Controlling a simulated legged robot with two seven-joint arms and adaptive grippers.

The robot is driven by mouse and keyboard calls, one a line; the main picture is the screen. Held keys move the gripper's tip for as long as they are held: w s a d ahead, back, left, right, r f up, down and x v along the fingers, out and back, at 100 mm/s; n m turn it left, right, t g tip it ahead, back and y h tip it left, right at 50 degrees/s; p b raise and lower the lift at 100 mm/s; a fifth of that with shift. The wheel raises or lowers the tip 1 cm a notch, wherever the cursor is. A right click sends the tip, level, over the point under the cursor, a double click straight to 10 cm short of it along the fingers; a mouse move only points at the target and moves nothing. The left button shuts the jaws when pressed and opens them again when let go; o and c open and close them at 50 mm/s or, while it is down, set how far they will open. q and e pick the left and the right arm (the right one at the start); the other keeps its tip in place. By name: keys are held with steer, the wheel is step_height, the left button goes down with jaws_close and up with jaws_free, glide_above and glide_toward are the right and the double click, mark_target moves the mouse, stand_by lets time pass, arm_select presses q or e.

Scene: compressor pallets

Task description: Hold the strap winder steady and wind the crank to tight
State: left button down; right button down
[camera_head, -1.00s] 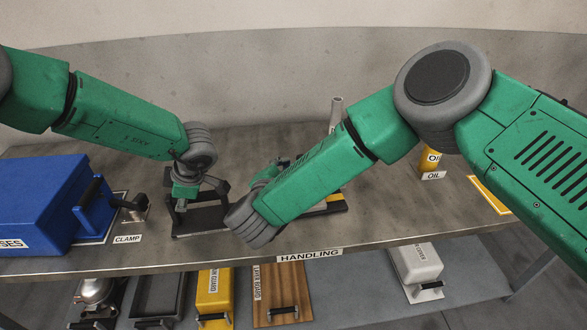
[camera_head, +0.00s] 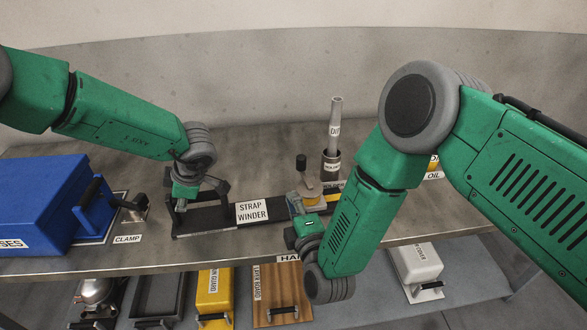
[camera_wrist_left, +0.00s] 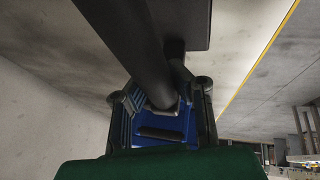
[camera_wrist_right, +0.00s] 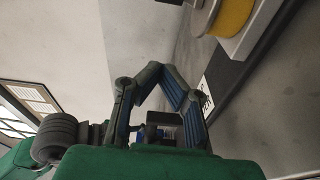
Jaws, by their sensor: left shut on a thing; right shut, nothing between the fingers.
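The strap winder has a long dark base (camera_head: 215,218) lying along the table with a white STRAP WINDER label (camera_head: 252,211). At its right end is a yellow drum, seen in the right wrist view (camera_wrist_right: 235,14), and a black crank knob (camera_head: 301,162) stands upright above it. My left gripper (camera_head: 181,204) is shut on the dark bar (camera_wrist_left: 150,55) at the winder's left end. My right gripper (camera_head: 297,200) is shut and empty, in front of the drum and below the knob. It seems apart from the crank. My right gripper partly hides the drum in the head view.
A blue case (camera_head: 45,200) and a CLAMP spot (camera_head: 128,239) are on the left. A grey tube (camera_head: 335,120) stands in a holder behind the winder's right end. The OIL item is mostly hidden by my right arm. A lower shelf holds a yellow box (camera_head: 214,295) and other items.

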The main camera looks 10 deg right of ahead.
mark_target(299, 165)
steer(key=shift+n, duration=0.4)
steer(key=shift+w, duration=0.25)
steer(key=w, duration=0.3)
steer(key=w+a, duration=0.1)
steer(key=w, duration=0.5)
steer(key=shift+w+a+f, duration=0.1)
steer(key=shift+w+a, duration=0.15)
steer(key=shift+a, duration=0.15)
steer(key=shift+w+d, duration=0.25)
steer(key=shift+d, duration=0.4)
steer(key=shift+w+d, duration=0.2)
steer(key=shift+d, duration=0.4)
steer(key=shift+w+d, duration=0.25)
steer(key=shift+d, duration=0.3)
steer(key=shift+w+d, duration=0.4)
steer(key=shift+d, duration=0.35)
